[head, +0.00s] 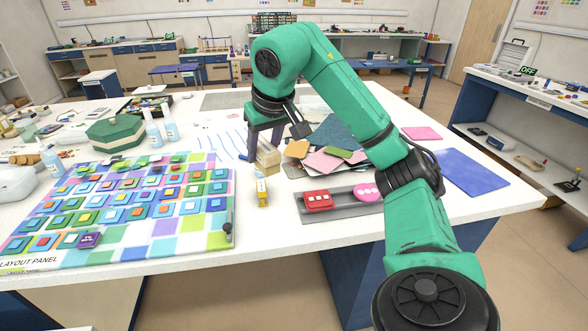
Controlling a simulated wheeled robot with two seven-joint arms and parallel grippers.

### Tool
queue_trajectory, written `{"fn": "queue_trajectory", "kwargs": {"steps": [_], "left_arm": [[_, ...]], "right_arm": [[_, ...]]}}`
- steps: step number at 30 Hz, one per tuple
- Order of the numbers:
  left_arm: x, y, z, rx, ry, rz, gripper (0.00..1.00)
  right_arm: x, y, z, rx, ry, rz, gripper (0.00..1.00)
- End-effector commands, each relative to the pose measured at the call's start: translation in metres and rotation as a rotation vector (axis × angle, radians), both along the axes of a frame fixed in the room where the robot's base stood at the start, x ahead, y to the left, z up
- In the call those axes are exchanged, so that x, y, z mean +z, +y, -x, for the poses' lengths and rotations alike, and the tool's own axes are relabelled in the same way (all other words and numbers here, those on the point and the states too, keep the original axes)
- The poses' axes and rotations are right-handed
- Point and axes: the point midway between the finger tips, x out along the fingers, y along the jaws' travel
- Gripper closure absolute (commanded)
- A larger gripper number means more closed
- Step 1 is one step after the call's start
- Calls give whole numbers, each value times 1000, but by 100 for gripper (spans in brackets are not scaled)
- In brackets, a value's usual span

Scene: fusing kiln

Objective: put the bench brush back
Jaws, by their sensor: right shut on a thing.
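My right arm reaches over the worktable, and its gripper (264,138) points down just right of the layout panel. The gripper is shut on what looks like the bench brush (268,158), a pale beige, blocky piece showing under the fingers. The fingers and arm hide its upper part, and I cannot tell whether it touches the table. My left gripper is not in view.
The layout panel (165,246) with several coloured tiles fills the table's left front. A small yellow-labelled item (262,192) stands close in front of the brush. A grey tray (340,205) with red and pink pieces lies right. A green lidded box (115,132) stands behind the panel.

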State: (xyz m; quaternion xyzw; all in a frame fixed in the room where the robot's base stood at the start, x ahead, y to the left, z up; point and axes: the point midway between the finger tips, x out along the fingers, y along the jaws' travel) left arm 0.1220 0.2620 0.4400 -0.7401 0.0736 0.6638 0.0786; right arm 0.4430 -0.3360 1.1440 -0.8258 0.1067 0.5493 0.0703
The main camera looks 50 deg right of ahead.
Motion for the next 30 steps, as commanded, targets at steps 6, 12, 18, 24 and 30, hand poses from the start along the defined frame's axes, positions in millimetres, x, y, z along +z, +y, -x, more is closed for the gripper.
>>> {"fn": "queue_trajectory", "kwargs": {"steps": [6,12,18,24,30], "left_arm": [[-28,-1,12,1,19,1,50],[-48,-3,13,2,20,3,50],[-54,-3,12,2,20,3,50],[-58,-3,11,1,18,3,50],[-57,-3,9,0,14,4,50]], "right_arm": [[-66,-1,1,-2,11,4,100],[-132,-1,2,-1,11,3,100],[-168,-1,0,0,5,1,100],[-198,-1,0,-1,4,1,100],[-198,-1,0,-1,1,0,100]]}}
